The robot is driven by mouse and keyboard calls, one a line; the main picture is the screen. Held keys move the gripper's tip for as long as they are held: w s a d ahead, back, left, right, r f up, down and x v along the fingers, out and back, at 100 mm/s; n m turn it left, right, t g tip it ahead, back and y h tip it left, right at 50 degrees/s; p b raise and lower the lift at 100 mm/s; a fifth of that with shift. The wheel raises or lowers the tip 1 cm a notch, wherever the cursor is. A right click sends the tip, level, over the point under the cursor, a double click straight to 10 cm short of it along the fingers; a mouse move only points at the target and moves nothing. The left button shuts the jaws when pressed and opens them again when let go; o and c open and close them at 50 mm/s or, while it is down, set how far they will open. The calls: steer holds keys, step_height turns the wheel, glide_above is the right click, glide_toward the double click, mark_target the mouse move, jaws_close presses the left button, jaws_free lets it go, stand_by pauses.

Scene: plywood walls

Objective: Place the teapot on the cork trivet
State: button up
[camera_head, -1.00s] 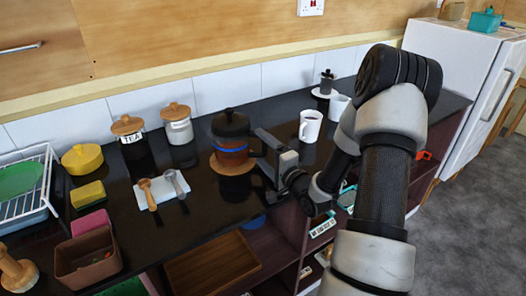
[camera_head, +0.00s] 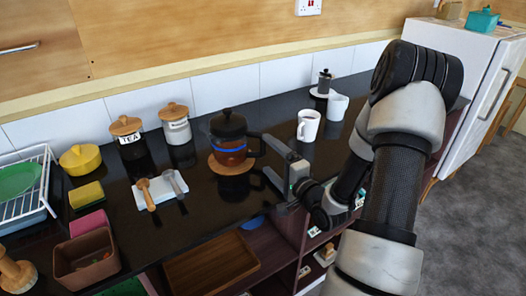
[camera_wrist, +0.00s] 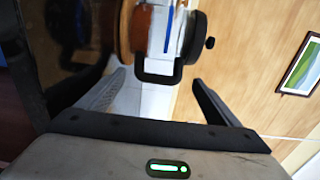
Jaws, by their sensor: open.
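The teapot (camera_head: 229,140), with a black lid, a brown see-through body and a blue band, stands upright on the round cork trivet (camera_head: 216,167). The trivet's rim shows around its base. The teapot's black handle points right, toward my gripper (camera_head: 266,157). My gripper is open and empty, just right of the handle. In the wrist view the teapot (camera_wrist: 165,20) appears sideways, with its handle just beyond the gap between my open fingers (camera_wrist: 160,84). The handle looks apart from both fingers.
A white mug (camera_head: 308,125) stands right of the teapot. A tea jar (camera_head: 128,138) and another lidded jar (camera_head: 175,124) stand behind left. A spoon rest (camera_head: 160,190) with wooden and grey utensils lies at left. The counter's front edge is below my gripper, above open shelves.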

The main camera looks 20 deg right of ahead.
steer(key=s, duration=0.4)
steer(key=s+d, duration=0.1)
steer(key=s, duration=0.1)
steer(key=shift+s+d+r, duration=0.1)
steer(key=shift+s, duration=0.3)
steer(key=shift+w, duration=0.1)
